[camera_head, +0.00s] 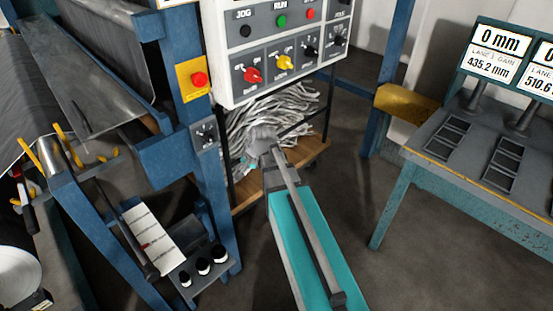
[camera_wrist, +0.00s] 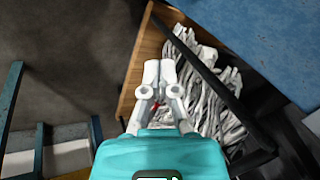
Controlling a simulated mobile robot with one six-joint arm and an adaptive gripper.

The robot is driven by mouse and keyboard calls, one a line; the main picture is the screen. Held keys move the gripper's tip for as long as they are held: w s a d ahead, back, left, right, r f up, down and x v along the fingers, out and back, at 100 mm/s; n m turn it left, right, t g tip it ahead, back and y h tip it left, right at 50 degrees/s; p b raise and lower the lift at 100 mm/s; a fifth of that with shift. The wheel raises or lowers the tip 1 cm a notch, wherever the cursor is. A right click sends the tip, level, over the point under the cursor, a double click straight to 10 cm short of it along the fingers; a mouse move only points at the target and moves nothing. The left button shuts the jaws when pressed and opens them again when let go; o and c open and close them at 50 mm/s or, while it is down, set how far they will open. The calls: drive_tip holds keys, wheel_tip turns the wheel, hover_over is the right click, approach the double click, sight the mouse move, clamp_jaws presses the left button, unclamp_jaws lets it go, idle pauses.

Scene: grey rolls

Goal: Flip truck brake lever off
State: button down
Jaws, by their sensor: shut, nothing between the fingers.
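A low truck with a wooden deck (camera_head: 309,151) and dark posts stands under the control panel, loaded with pale grey strips (camera_head: 285,108). Its wooden edge (camera_wrist: 150,42) also shows in the wrist view, left of the strips. My gripper (camera_wrist: 159,70) is shut and empty, its fingertips together over the wooden edge beside the strips. In the head view my gripper (camera_head: 262,140) is in front of the load and hides part of it. A small red piece (camera_wrist: 154,106) shows between the finger links; I cannot tell whether it is the brake lever. No brake lever is clearly visible.
A control panel (camera_head: 238,80) with knobs and buttons hangs above the truck. A blue machine frame (camera_head: 215,185) stands close on the left, with a yellow box and red button (camera_head: 199,79). A console desk (camera_head: 470,150) stands on the right. Bare floor lies between truck and desk.

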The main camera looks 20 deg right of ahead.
drive_tip(key=w+d+f+m+t+b, duration=0.3)
drive_tip(key=w+d+f+m+b, duration=0.3)
drive_tip(key=d+b, duration=0.2)
drive_tip(key=w+d+f+m+t+h+b, duration=0.1)
drive_tip(key=w+d+f+m+t+b, duration=0.2)
drive_tip(key=w+d+f+m+b, duration=0.3)
drive_tip(key=w+d+f+m+t+b, duration=0.3)
drive_tip(key=w+d+f+m+b, duration=0.3)
drive_tip(key=d+b, duration=0.6)
drive_tip(key=shift+w+d+f+m+b, duration=0.2)
drive_tip(key=shift+f+m+b, duration=0.6)
drive_tip(key=shift+f, duration=0.1)
drive_tip(key=shift+w+f, duration=0.1)
drive_tip(key=shift+w, duration=0.05)
drive_tip(key=d+b+x, duration=0.1)
drive_tip(key=b+x, duration=0.3)
drive_tip(key=x, duration=0.5)
drive_tip(key=shift+w+a+r+p, duration=0.15)
drive_tip(key=shift+a+r+p, duration=0.6)
drive_tip(key=shift+p, duration=0.1)
drive_tip(key=shift+w+a+r+p, duration=0.1)
drive_tip(key=shift+a+r+p, duration=0.55)
drive_tip(key=shift+r+p, duration=0.2)
